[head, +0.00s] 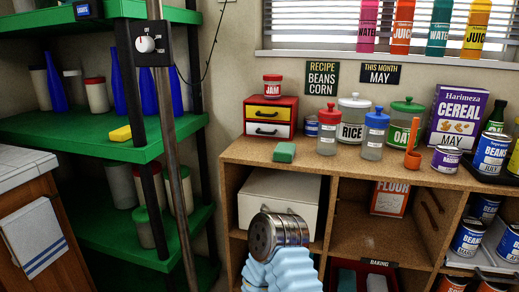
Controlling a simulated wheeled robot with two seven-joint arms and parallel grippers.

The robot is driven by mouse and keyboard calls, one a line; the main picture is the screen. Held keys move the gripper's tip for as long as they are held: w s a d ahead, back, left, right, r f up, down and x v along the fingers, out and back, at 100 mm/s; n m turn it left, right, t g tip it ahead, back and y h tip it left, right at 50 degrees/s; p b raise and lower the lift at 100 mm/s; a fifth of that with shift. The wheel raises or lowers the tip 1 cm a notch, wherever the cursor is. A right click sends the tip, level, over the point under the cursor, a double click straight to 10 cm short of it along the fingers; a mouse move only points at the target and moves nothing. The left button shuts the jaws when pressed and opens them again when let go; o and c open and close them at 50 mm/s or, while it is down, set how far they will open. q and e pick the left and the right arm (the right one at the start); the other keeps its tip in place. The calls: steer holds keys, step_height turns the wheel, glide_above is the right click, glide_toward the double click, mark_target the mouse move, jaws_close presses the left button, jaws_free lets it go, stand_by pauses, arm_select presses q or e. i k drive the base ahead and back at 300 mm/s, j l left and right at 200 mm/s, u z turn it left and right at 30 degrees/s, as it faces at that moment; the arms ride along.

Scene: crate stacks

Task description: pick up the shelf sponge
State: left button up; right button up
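A yellow sponge (120,133) lies on the middle board of the green shelf (85,138) at the left, near its front edge and just left of a dark shelf post. A second sponge, green (284,152), lies on top of the wooden cabinet, in front of the red and white drawer box. A metal, drum-shaped end with a pale blue ribbed sleeve, apparently my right arm and gripper (277,232), comes up from the bottom centre, in front of the cabinet and well away from the yellow sponge. Its fingers cannot be made out. My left gripper is not in view.
A metal pole (174,150) with a dial box (148,44) stands in front of the green shelf, right of the yellow sponge. Blue bottles (134,85) and lidded canisters stand behind the sponge. The wooden cabinet top (330,157) holds jars, cans and a cereal box.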

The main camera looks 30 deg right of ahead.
mark_target(284, 151)
steer(key=i+j+z, duration=0.1)
steer(key=z, duration=0.35)
steer(key=i+j+z, duration=0.1)
steer(key=z, duration=0.35)
steer(key=j+z, duration=0.25)
steer(key=z, duration=0.2)
